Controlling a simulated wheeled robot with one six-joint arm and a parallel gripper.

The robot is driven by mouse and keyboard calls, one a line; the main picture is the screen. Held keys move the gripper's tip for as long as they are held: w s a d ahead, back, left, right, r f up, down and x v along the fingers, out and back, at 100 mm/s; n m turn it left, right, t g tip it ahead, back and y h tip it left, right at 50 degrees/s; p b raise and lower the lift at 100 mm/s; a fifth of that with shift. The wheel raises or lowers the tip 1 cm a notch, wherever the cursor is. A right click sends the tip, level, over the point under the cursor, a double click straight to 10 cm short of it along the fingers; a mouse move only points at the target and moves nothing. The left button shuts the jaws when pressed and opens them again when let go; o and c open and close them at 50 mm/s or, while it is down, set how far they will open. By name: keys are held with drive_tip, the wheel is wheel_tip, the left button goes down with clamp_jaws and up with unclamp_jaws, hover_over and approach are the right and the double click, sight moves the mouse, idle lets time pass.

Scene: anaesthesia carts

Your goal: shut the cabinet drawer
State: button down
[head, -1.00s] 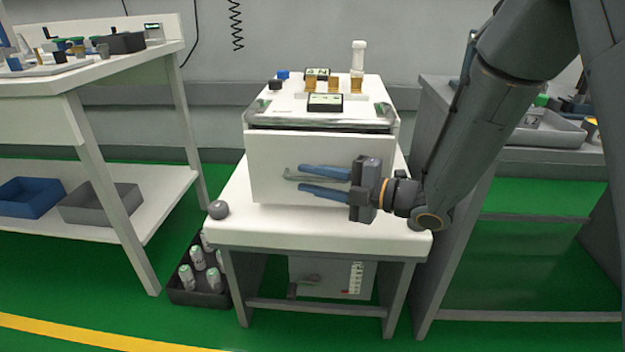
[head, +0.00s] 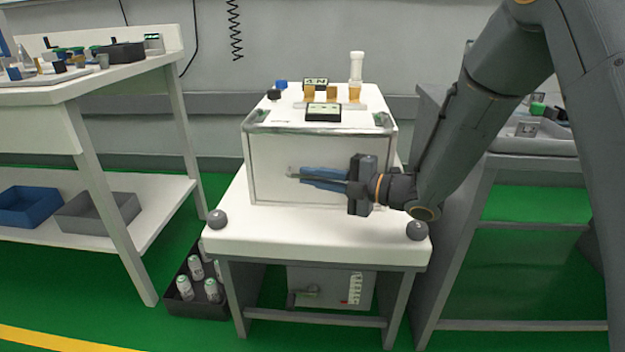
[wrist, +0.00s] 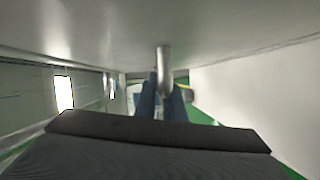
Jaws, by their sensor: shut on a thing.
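The white cabinet (head: 268,127) stands on a small white table. Its drawer front (head: 275,155) looks flush, or nearly flush, with the cabinet's face; I see no clear gap. The metal drawer handle (head: 292,173) is mostly hidden by the fingers in the head view; in the wrist view the handle (wrist: 164,62) stands out as a grey curved bar. My gripper (head: 304,175) reaches in from the right, along the drawer front, with its blue fingers close together and shut on the handle.
The small table (head: 318,240) has round grey knobs at its front corners. Boxes and a white bottle (head: 356,66) stand on the cabinet. A black crate of bottles (head: 190,300) is on the floor at left. Benches flank both sides.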

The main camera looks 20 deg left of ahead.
drive_tip(key=c, duration=1.8)
unclamp_jaws()
drive_tip(key=shift+c, duration=0.2)
drive_tip(key=s+d+p, duration=0.1)
drive_tip(key=d, duration=0.6)
drive_tip(key=shift+s+d+r+p, duration=0.15)
drive_tip(key=shift+d+r+p, duration=0.15)
drive_tip(key=shift+d+p, duration=0.1)
